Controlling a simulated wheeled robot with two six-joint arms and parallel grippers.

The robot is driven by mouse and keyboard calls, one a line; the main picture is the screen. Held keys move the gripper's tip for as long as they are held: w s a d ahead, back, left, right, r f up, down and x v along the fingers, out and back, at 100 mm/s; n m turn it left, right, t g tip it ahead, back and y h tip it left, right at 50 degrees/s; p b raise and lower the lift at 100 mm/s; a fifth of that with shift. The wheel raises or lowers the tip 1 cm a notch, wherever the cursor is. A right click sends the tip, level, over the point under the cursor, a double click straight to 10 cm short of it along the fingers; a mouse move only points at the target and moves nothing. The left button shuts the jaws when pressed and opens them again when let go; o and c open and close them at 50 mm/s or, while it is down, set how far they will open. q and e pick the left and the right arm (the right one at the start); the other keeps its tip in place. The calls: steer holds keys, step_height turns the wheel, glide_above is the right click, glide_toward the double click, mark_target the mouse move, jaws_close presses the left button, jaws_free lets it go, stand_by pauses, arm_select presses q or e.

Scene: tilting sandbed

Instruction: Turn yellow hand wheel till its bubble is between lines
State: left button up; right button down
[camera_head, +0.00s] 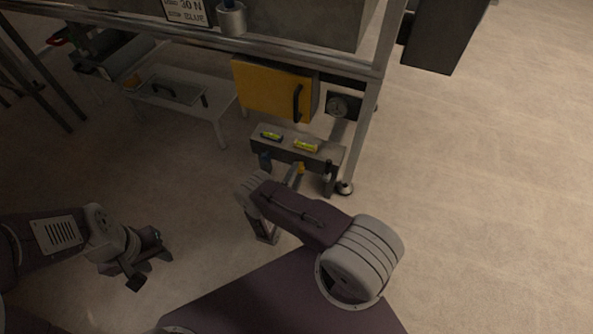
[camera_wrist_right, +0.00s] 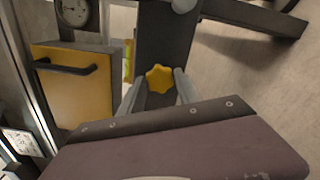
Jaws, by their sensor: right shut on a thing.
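The yellow hand wheel (camera_wrist_right: 160,78) is a small lobed knob on the dark sandbed part in the right wrist view; only a bit of it (camera_head: 301,167) shows in the head view. My right gripper (camera_wrist_right: 160,88) is shut on it, one finger on each side. In the head view my right arm hides most of that gripper. Two yellow-green level vials (camera_head: 271,135) and (camera_head: 306,146) sit on top of the grey block (camera_head: 322,157). Their bubbles are too small to read against the lines. My left gripper (camera_head: 143,262) is open and empty over the floor, far left of the block.
A blue knob (camera_head: 265,161) is under the block's left end. A yellow cabinet door (camera_head: 270,88) with a black handle and a round gauge (camera_head: 338,106) are above and behind. A table leg (camera_head: 364,135) stands right of the block. The floor at right is clear.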

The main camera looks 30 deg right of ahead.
arm_select(q)
step_height(320, 180, up, 6)
steer(key=p, duration=0.5)
steer(key=shift+f, duration=0.15)
arm_select(e)
steer(key=m, duration=1.1)
steer(key=shift+m, duration=0.3)
steer(key=c, duration=0.9)
jaws_free()
steer(key=shift+o, duration=0.2)
